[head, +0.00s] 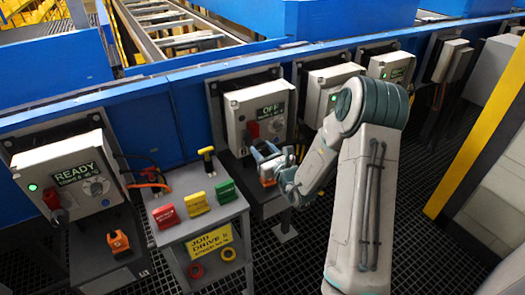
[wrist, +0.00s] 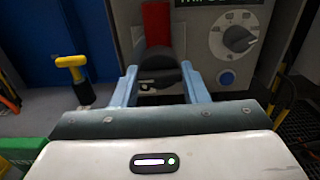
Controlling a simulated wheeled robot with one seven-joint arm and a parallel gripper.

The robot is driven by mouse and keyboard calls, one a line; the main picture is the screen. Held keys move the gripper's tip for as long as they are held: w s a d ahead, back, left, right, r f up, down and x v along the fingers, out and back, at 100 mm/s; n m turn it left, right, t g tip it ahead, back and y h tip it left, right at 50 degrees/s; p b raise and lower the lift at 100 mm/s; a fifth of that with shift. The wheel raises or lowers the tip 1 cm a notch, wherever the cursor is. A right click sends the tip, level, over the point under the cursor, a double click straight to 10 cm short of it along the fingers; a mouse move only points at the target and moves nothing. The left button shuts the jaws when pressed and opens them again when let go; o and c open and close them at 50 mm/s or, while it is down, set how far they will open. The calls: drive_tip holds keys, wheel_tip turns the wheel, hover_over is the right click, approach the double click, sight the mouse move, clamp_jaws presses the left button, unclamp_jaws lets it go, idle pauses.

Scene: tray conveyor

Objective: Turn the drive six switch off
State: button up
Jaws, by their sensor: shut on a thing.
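A grey switch box (head: 258,112) stands on the blue conveyor side, and its screen reads OFF. Its red switch handle (head: 252,130) points up; in the wrist view the red handle (wrist: 157,22) rises from a dark rounded hub (wrist: 158,65). My gripper (head: 265,152) is at the lower front of this box. In the wrist view my gripper (wrist: 160,78) has its two blue fingers on either side of the dark hub, shut on the lower part of the switch. The exact contact is partly hidden.
A small stand (head: 185,182) left of my gripper carries red, yellow and green blocks and a yellow T-handle (head: 207,157). Another box at left reads READY (head: 72,172). More boxes (head: 330,88) line the conveyor at right. A yellow post (head: 480,135) stands at right.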

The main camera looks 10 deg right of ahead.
drive_tip(key=o, duration=1)
drive_tip(key=shift+c, duration=0.2)
drive_tip(key=p+v, duration=0.1)
drive_tip(key=v, duration=1.3)
